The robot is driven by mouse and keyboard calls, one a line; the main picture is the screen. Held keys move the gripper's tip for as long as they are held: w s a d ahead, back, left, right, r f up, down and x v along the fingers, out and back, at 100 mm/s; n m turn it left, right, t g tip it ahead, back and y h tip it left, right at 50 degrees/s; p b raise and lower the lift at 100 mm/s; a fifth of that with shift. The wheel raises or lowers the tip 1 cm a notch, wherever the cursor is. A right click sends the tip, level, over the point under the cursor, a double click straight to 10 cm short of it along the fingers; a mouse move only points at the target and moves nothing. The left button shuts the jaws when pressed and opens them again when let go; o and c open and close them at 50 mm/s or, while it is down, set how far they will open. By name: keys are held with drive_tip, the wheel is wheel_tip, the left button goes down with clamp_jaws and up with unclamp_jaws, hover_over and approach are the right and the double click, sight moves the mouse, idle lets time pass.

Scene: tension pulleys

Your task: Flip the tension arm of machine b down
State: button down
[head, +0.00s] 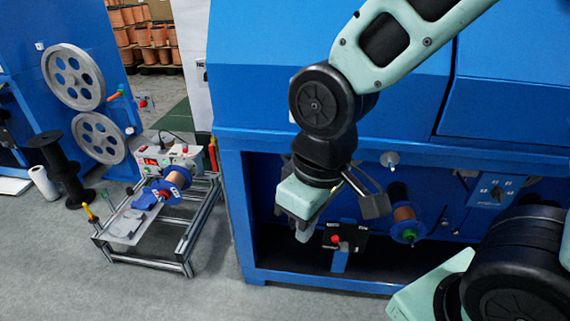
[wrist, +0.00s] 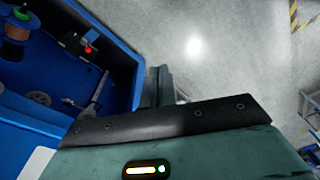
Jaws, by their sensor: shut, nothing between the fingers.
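A large blue machine (head: 320,148) stands in front of me with an open recess low in its front. No label shows which machine is b. In the wrist view, a thin grey lever (wrist: 95,103) lies inside the blue recess and may be the tension arm. In the head view my wrist and gripper hide that part of the recess. My gripper (head: 374,204) is shut and empty, in front of the recess opening, left of the copper spool (head: 403,213). I cannot tell how far it is from the lever; no contact shows.
A black box with a red button (head: 337,239) sits low in the recess. A control panel (head: 496,190) is on the machine at right. A metal-framed bench (head: 128,227) stands on the floor at left, near another blue machine with grey pulleys (head: 73,77). Open floor lies in front.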

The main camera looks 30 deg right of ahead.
drive_tip(key=w+d+f+m+t+b, duration=0.1)
drive_tip(key=w+d+f+b, duration=0.35)
drive_tip(key=f+b, duration=0.5)
drive_tip(key=w+d+f+m+t+b, duration=0.25)
drive_tip(key=w+f+b, duration=0.45)
drive_tip(key=f, duration=0.4)
drive_tip(key=w+d+f+m+t+b, duration=0.1)
drive_tip(key=w+d+f+b, duration=0.35)
drive_tip(key=f+b, duration=0.55)
drive_tip(key=w+d+r+t+h, duration=0.1)
drive_tip(key=w+r+t+h, duration=0.2)
drive_tip(key=w, duration=0.5)
drive_tip(key=w+d+r+t+h+b, duration=0.1)
drive_tip(key=w+d+r+t+h, duration=0.1)
drive_tip(key=w+t, duration=0.4)
drive_tip(key=w+d+r+t+h, duration=0.1)
drive_tip(key=w+r+t+h, duration=0.2)
drive_tip(key=w, duration=0.7)
drive_tip(key=shift+w+d+r+t+h+b, duration=0.25)
drive_tip(key=shift+r+t+h+b, duration=0.1)
drive_tip(key=shift+t+h, duration=0.75)
drive_tip(key=shift+m, duration=0.25)
drive_tip(key=b+x, duration=0.3)
drive_tip(key=x, duration=0.7)
